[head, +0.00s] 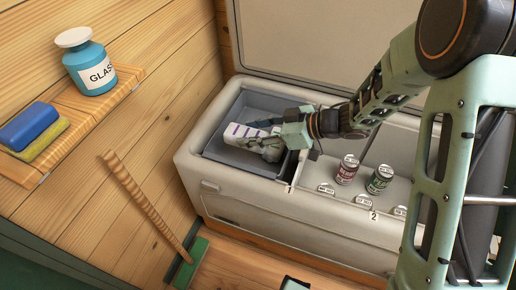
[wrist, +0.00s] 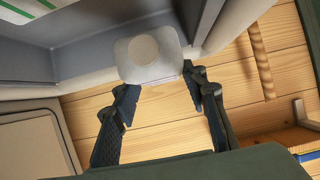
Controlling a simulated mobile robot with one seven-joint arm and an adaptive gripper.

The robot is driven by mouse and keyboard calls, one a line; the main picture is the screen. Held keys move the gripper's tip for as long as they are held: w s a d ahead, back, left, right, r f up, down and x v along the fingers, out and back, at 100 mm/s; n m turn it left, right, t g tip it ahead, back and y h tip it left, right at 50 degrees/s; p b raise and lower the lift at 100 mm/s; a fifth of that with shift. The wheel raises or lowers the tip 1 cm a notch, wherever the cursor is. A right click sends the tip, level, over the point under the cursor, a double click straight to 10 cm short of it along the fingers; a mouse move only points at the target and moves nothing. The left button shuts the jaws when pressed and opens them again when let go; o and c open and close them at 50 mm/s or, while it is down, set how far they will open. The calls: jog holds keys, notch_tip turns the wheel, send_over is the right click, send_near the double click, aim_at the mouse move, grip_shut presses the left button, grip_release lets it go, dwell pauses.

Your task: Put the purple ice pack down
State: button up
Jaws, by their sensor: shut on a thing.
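The purple ice pack (head: 243,131), a white block with purple stripes, is at the left compartment of the chest in the head view. My gripper (head: 268,146) is shut on it from the right. In the wrist view a pale block end with a round disc (wrist: 147,52), seemingly the same pack end-on, sits between the dark fingertips of my gripper (wrist: 160,85). Its stripes are hidden there. I cannot tell whether the pack touches the compartment floor.
The pale chest (head: 245,205) has its lid up and compartments marked 1 and 2. Cans, including a red one (head: 347,169) and a green one (head: 380,179), stand on the right. A white thing with green stripes (wrist: 30,9) shows in the wrist view. A broom (head: 146,205) leans at left.

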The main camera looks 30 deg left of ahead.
notch_tip(320, 180, down, 10)
jog(key=b, duration=0.2)
jog(key=shift+b, duration=0.3)
jog(key=shift+f, duration=0.15)
jog(key=o, duration=1.1)
jog(key=shift+w+d+r, duration=0.1)
jog(key=shift+d+r, duration=0.2)
jog(key=shift+r, duration=0.05)
jog(key=p+v, duration=0.2)
jog(key=v, duration=0.9)
jog(key=shift+d, duration=0.15)
jog(key=shift+w, duration=0.1)
